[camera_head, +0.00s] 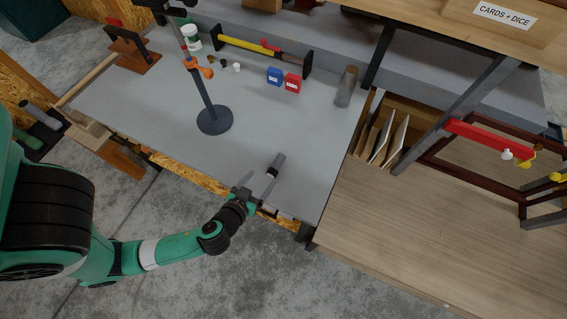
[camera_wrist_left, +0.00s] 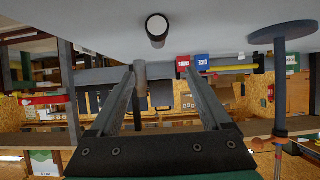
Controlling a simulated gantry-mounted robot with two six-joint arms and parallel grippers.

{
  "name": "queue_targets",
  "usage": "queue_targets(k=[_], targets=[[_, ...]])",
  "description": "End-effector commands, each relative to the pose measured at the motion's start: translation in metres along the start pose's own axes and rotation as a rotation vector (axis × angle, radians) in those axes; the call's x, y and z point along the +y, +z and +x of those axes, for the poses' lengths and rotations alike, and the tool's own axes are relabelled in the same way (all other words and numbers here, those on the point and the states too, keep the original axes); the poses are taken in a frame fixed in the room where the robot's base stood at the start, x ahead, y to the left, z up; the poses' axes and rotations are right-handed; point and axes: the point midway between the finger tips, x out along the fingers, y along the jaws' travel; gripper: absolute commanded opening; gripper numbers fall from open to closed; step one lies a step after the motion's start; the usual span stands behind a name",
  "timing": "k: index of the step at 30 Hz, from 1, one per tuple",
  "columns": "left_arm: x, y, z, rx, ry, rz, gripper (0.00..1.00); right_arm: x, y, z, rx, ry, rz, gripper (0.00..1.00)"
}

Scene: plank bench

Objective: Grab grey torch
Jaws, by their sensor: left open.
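The grey torch (camera_head: 277,161), a short cylinder with a dark end and a pale tip, lies on the grey bench top near its front edge. In the left wrist view the torch (camera_wrist_left: 156,30) shows end-on, its pale round face with a dark rim toward me. My left gripper (camera_head: 256,184) is open at the bench's front edge, close to the torch's near end. In the left wrist view the gap between the fingers (camera_wrist_left: 161,76) is empty, and the torch lies beyond the fingertips, roughly in line with the gap. My right gripper is not in view.
A stand with a round dark base (camera_head: 214,120) rises left of the torch. Blue (camera_head: 274,76) and red (camera_head: 292,82) boxes and a grey cylinder (camera_head: 346,87) stand farther back. Bench top around the torch is clear. A wooden table (camera_head: 420,230) adjoins on the right.

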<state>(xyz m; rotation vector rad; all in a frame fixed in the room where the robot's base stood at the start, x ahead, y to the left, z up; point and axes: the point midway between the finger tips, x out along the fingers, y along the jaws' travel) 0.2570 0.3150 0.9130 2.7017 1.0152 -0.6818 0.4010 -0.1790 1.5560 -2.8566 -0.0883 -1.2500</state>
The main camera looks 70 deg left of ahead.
Motion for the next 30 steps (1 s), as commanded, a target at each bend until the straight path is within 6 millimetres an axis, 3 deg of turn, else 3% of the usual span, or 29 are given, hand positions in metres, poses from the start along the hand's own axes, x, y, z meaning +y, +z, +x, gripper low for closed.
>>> queue_targets(k=[2, 8, 13, 18, 26, 30], targets=[[-0.003, 0.013, 0.003, -0.007, -0.001, 0.009, 0.81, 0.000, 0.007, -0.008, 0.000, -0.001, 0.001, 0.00], [-0.001, 0.013, 0.007, -0.005, 0.000, 0.004, 0.81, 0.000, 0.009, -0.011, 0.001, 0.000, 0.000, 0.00], [-0.002, 0.019, 0.030, -0.001, -0.004, -0.003, 0.81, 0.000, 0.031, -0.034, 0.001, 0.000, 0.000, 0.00], [-0.002, 0.011, 0.058, -0.005, -0.003, 0.002, 0.81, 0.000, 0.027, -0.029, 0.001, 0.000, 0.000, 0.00], [0.000, 0.011, 0.070, -0.005, 0.001, 0.005, 0.81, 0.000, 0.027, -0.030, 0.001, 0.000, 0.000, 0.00], [0.001, 0.012, 0.091, -0.004, -0.001, 0.002, 0.81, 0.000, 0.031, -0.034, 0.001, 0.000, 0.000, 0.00]])
